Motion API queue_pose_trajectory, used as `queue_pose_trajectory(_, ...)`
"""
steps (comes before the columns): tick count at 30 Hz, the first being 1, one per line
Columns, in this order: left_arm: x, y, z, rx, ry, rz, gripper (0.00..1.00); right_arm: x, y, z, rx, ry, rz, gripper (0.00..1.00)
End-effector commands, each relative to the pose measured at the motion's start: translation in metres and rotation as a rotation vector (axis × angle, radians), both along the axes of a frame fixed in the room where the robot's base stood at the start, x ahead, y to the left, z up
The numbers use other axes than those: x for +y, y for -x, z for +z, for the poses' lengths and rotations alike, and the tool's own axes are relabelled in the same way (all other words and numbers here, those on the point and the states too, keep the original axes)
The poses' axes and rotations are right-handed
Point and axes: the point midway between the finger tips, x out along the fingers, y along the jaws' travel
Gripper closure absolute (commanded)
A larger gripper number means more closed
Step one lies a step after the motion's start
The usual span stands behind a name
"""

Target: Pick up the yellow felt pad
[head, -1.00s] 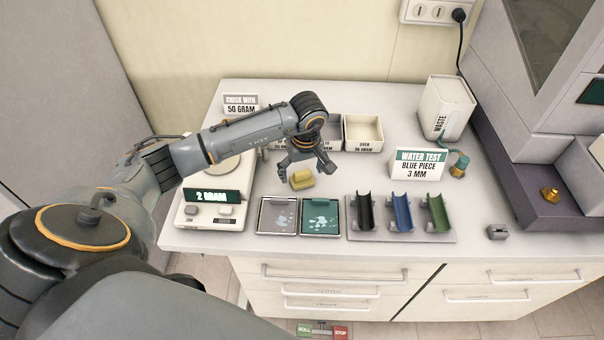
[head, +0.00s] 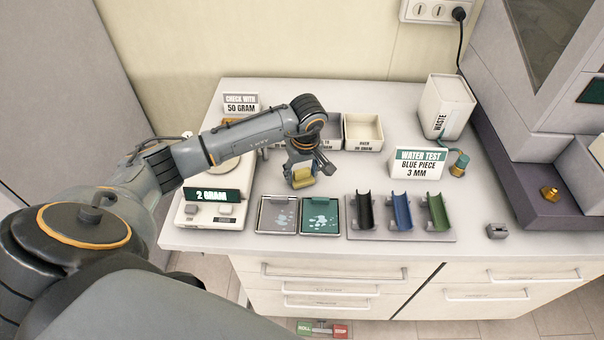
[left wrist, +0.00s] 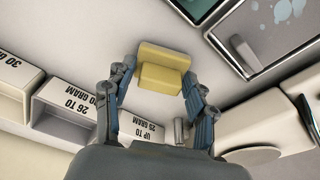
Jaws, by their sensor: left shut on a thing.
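The yellow felt pad (head: 302,177) is a small yellow block on the white table, behind the two small trays. My left gripper (head: 301,168) reaches down over it and is shut on it, with a finger on each side. In the left wrist view the pad (left wrist: 162,66) shows between the fingertips of my left gripper (left wrist: 158,84). The pad seems to be at table height; whether it touches the table is hard to tell. My right gripper is not in view.
Two trays (head: 277,232) and a rack with black, blue and green channels (head: 403,236) lie in front.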

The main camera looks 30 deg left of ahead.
Motion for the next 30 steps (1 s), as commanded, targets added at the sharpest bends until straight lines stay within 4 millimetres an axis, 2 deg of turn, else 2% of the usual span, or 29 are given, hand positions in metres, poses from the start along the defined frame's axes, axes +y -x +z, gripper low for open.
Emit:
queue_pose_trajectory(4,0.001,-0.001,0.011,-0.005,-0.002,-0.001,0.75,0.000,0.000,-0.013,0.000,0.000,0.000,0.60)
queue_pose_trajectory(7,-0.001,0.001,0.030,-0.008,-0.002,-0.003,0.75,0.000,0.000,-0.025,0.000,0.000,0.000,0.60)
queue_pose_trajectory(15,-0.025,0.052,0.089,-0.007,-0.002,-0.007,0.75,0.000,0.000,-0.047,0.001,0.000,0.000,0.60)
queue_pose_trajectory(21,-0.046,0.094,0.110,-0.007,-0.001,-0.004,0.75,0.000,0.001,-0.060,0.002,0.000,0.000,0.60)
queue_pose_trajectory(24,-0.052,0.109,0.118,-0.004,-0.002,-0.003,0.75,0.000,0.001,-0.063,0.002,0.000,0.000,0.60)
queue_pose_trajectory(30,-0.060,0.124,0.127,-0.002,-0.001,-0.001,0.75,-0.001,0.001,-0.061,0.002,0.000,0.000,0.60)
